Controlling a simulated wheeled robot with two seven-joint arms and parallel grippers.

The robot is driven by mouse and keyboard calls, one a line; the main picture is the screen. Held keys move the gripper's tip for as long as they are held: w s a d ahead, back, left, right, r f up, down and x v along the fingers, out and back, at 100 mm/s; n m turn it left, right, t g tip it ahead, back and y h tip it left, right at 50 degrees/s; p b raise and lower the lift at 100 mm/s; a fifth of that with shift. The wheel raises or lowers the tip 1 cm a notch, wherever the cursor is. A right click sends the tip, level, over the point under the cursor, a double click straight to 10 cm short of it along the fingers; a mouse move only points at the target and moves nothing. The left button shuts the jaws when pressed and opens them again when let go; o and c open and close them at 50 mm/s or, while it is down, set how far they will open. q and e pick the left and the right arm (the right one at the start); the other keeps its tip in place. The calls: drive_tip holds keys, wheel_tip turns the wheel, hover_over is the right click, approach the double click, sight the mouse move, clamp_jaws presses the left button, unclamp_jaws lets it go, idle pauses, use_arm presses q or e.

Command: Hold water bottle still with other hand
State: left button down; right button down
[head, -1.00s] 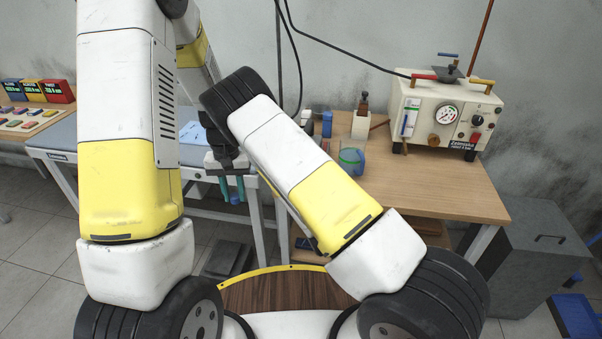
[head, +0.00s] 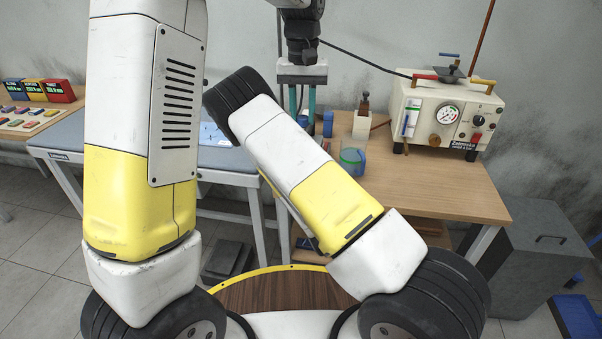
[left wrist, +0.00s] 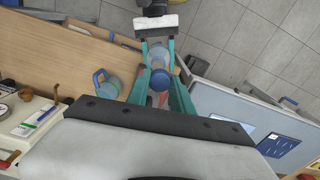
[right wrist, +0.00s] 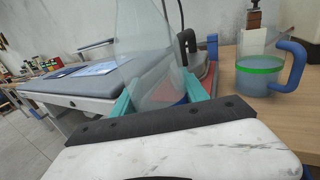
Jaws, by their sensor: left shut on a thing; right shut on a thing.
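My left gripper (head: 302,110) points down beside the near-left edge of the wooden table. In the left wrist view its teal fingers close around a blue cap (left wrist: 160,78). The clear water bottle (right wrist: 155,55) stands large between the teal fingers of my right gripper (right wrist: 160,95), which is shut on its body. In the head view my own right arm hides the right gripper. Whether the cap is seated on the bottle is hard to tell.
A measuring jug with a green band and blue handle (right wrist: 262,65) stands on the wooden table (head: 450,190), close to the bottle. A gauge box (head: 440,115) is at the back right. The grey table (head: 75,140) is on the left.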

use_arm(q)
drive_tip(key=shift+d+r, duration=0.15)
drive_tip(key=shift+r, duration=0.1)
drive_tip(key=shift+f, duration=2.05)
drive_tip(key=shift+s+f, duration=0.1)
drive_tip(key=shift+f, duration=0.8)
drive_tip(key=shift+f, duration=0.55)
